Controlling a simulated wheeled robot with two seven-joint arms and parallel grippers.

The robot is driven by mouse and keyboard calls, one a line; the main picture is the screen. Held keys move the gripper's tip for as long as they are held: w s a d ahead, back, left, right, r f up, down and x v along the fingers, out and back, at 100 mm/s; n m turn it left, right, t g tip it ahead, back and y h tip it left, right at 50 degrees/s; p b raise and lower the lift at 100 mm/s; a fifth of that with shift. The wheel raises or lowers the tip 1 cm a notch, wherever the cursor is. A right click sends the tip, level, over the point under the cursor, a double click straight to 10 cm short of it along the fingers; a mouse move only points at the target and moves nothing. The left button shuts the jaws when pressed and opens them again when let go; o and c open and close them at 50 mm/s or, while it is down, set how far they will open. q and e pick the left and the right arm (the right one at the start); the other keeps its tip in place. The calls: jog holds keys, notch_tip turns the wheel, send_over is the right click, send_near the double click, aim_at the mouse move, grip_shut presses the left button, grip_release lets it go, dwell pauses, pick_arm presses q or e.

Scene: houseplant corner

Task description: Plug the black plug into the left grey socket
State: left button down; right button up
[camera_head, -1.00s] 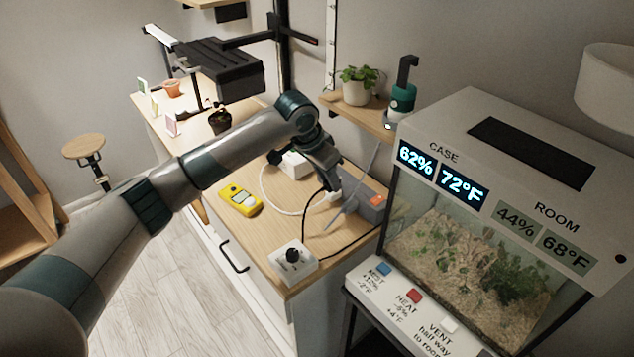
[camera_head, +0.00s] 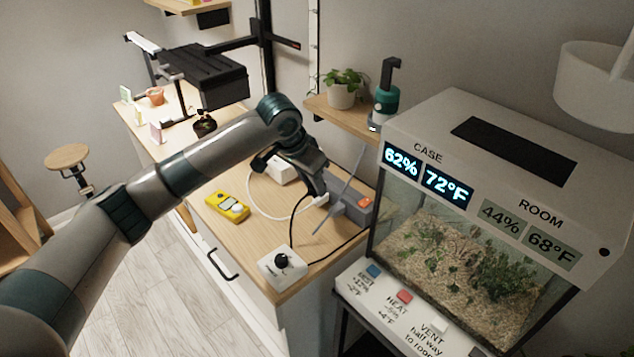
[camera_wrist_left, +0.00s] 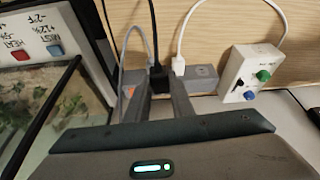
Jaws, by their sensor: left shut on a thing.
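The grey power strip (camera_head: 358,208) with an orange switch (camera_head: 366,201) lies at the right rear of the cabinet top. My left gripper (camera_head: 318,190) is at the strip's left part, pointing down. In the left wrist view my left gripper (camera_wrist_left: 160,98) is shut on the black plug (camera_wrist_left: 158,78), whose black cord runs up from it. The plug is at the grey strip (camera_wrist_left: 204,78), beside a white plug (camera_wrist_left: 178,66). The fingers hide the plug's lower end and the socket under it, so I cannot tell if it is seated. My right gripper is out of view.
A white box with a black knob (camera_head: 282,262) stands at the front corner. A yellow meter (camera_head: 227,207) lies to the left. A white box (camera_head: 283,170) is behind my wrist. Loose white and black cords cross the top. The glass case (camera_head: 455,255) stands close on the right.

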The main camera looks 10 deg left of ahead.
pick_arm(q)
jog(key=s+a+r+n+y, duration=0.1)
jog(key=s+a+r+n, duration=0.1)
jog(key=s, duration=0.6)
jog(key=s+a+r+n+t+y, duration=0.1)
jog(key=s+a+r+n, duration=0.2)
jog(key=s+a, duration=0.3)
jog(key=shift+s+r+n+y, duration=0.2)
jog(key=shift+s+n+y, duration=0.1)
jog(key=shift+s+n, duration=0.75)
jog(key=shift+d, duration=0.15)
